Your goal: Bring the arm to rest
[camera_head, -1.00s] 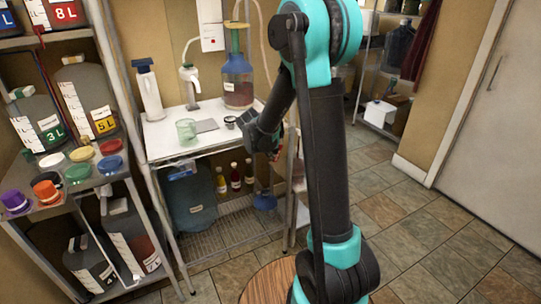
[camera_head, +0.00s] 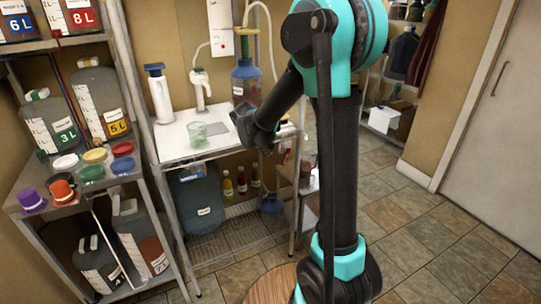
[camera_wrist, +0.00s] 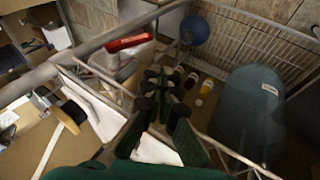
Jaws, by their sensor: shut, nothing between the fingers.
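My arm reaches up, and its wrist end bends down in front of the white table (camera_head: 180,138). My gripper (camera_wrist: 160,80) is shut and empty in the wrist view, its dark fingers pointing at the lower shelf. In the head view my gripper (camera_head: 268,150) is small and dark at the table's front right edge, and its fingertips are hard to make out.
A metal shelf (camera_head: 70,208) stands at left. The tiled floor (camera_head: 430,235) at right is clear.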

